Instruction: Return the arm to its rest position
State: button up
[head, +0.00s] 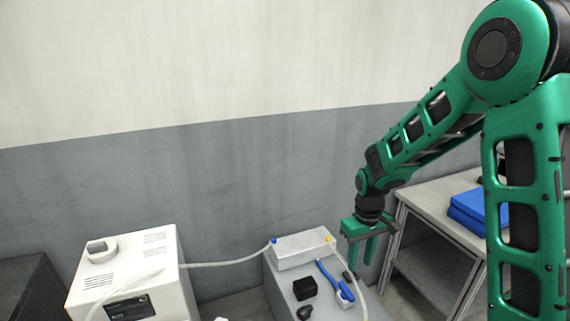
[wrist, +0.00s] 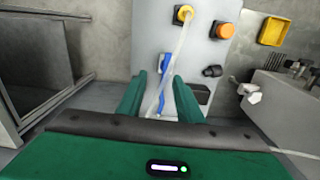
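My gripper (head: 361,252) hangs fingers-down at the end of my green arm in the head view. It is above and right of the grey stand, clear of the things on it. In the wrist view, the two green fingers of my gripper (wrist: 153,82) are apart. A pale hose (wrist: 176,62) and a blue-handled tool (wrist: 162,100) show between them, seemingly below. I see nothing held. My arm is bent, with its elbow high at the right of the head view.
A grey stand (head: 290,308) carries a pale box (head: 303,251), a black block (head: 305,288) and a blue-handled tool (head: 336,282). A hose (head: 225,263) links the box to a white machine (head: 165,275). A side table (head: 433,204) with blue folded items (head: 470,212) stands right.

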jog(key=s+d+r+m, duration=0.3)
jog(key=s+d+r, duration=0.3)
jog(key=d+r, duration=0.15)
jog(key=s+d+r+m, duration=0.2)
jog(key=s, duration=0.6)
jog(key=s+d+r+m, duration=0.2)
jog(key=s+d+r, duration=0.1)
jog(key=s, duration=0.5)
jog(key=s+d+r+m, duration=0.2)
jog(key=s, duration=0.6)
jog(key=shift+s+d+r+m, duration=0.15)
jog(key=shift+d+r+m, duration=0.1)
jog(key=shift+r+m, duration=0.05)
jog(key=shift+w+f, duration=0.25)
jog(key=shift+w, duration=0.35)
